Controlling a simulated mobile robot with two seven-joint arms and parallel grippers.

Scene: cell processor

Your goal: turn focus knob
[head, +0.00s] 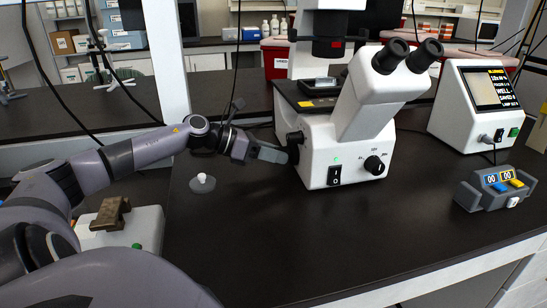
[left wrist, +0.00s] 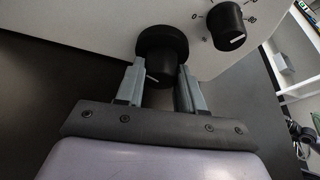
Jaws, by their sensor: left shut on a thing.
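The white microscope (head: 345,135) stands on the dark bench. Its black focus knob (head: 295,138) sticks out from the left side of the base. My left gripper (head: 285,155) reaches in from the left and meets this knob. In the left wrist view the two grey fingers (left wrist: 161,88) sit on either side of the round black focus knob (left wrist: 162,45), shut on it. A white line shows on the knob's darker lower part between the fingers. My right gripper is not in view.
A second black knob (head: 374,165) with a scale and a power switch (head: 334,175) are on the microscope's front. A small grey disc with a white peg (head: 202,182) lies left. A display unit (head: 475,105) and a counter (head: 493,188) stand right.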

